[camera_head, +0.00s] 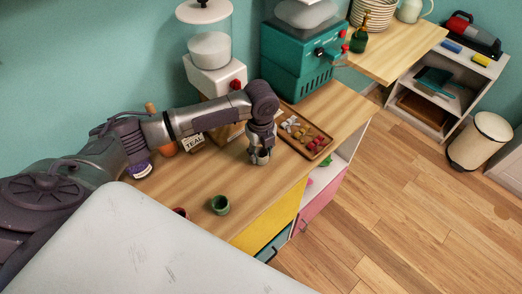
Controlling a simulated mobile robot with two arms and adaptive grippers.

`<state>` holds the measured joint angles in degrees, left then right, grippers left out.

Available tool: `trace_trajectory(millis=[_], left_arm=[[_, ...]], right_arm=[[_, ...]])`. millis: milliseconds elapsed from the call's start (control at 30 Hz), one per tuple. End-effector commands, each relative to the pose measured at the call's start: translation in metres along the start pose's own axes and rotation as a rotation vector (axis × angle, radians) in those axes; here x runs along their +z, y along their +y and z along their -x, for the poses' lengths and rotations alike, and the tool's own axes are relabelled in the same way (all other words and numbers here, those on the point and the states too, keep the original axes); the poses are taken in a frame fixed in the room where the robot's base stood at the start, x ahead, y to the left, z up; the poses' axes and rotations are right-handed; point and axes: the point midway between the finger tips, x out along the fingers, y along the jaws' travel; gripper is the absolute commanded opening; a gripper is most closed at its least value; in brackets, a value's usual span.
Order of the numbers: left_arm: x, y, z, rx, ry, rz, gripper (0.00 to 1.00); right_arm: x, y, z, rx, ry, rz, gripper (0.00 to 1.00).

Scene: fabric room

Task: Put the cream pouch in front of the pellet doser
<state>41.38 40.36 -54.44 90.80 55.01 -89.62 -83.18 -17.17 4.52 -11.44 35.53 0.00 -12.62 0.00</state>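The white machine with a clear hopper of pale pellets (210,50) and a red knob looks like the pellet doser; it stands against the wall at the back left of the wooden counter. My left arm crosses in front of it and hides its lower front. My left gripper (260,157) points down low over the counter, left of the tray. Its fingers are small and dark here, so I cannot tell if they are open or hold something. A cream item labelled "TEAL" (193,143) shows partly below my arm; I cannot tell if it is the cream pouch. My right gripper is not in view.
A brown tray (322,152) with small coloured pieces lies right of my gripper. A teal machine (298,60) stands behind it. The counter between is clear.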

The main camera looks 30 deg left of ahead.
Motion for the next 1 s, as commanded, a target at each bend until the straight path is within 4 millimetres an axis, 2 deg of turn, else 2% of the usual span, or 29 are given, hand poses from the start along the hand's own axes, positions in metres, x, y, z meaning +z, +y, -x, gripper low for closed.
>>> trace_trajectory(millis=[33, 133, 433, 533, 667, 1000], left_arm=[[0.0, 0.0, 0.0, 0.0, 0.0, 0.0, 0.53], [0.0, 0.0, 0.0, 0.001, 0.0, 0.0, 0.68], [0.0, 0.0, 0.001, 0.0, 0.0, 0.0, 0.68], [0.0, -0.001, 0.007, -0.002, -0.001, 0.0, 0.68], [0.001, -0.001, 0.027, -0.004, -0.002, 0.0, 0.68], [0.0, -0.001, 0.098, -0.003, -0.001, 0.0, 0.68]], right_arm=[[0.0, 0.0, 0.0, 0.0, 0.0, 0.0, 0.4], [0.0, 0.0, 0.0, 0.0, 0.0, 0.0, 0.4], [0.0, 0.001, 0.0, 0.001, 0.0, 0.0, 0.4], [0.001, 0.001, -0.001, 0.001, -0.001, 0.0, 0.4], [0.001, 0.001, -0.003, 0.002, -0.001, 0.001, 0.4], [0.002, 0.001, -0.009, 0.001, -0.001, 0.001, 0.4]])
